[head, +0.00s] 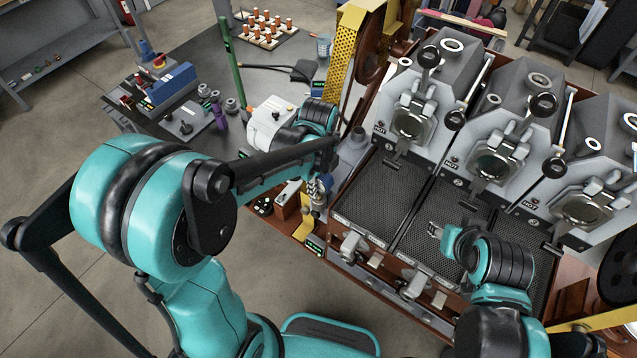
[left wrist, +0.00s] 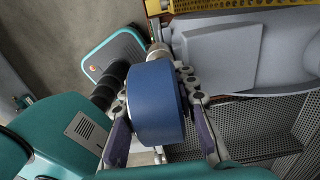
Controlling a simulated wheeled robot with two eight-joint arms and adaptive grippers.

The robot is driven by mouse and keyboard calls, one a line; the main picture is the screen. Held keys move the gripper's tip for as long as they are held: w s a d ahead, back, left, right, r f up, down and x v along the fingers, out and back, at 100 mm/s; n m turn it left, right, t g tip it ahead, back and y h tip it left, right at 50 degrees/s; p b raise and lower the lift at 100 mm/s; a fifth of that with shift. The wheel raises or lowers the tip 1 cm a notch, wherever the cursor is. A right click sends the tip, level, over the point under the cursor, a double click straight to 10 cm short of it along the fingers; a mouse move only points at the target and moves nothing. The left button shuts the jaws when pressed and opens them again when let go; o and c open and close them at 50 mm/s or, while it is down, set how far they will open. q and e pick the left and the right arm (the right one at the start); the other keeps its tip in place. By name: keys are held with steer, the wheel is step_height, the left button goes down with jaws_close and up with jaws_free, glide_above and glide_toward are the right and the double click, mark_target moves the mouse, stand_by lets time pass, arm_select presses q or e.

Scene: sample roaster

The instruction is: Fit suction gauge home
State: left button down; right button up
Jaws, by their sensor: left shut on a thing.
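In the left wrist view my left gripper (left wrist: 160,115) is shut on a thick blue round body, which I take to be the suction gauge (left wrist: 157,105). One finger lies on each side of it. A pale round fitting (left wrist: 157,52) shows just beyond the gauge; I cannot tell whether they touch. In the head view my left gripper (head: 320,185) points down beside the roaster's left front corner, with only a sliver of blue showing there. The gauge's dial face is hidden. My right gripper (head: 438,231) is over the middle dark mesh tray; its fingers are too small to judge.
The roaster's several grey heads (head: 415,115) stand at the right, above dark mesh trays (head: 385,200). A yellow perforated guard (head: 343,62) rises behind my left wrist. The grey bench (head: 215,60) holds a blue box (head: 172,84), a green post (head: 228,65) and a rack of brown vials (head: 265,30).

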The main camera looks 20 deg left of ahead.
arm_select(q)
steer(key=shift+f+b, duration=1.4)
steer(key=shift+f, duration=0.3)
steer(key=c, duration=1.1)
jaws_free()
steer(key=shift+r, duration=0.1)
steer(key=shift+r, duration=0.25)
steer(key=r, duration=1.1)
steer(key=shift+s+r, duration=0.2)
steer(key=shift+r, duration=0.05)
steer(key=shift+a, duration=0.1)
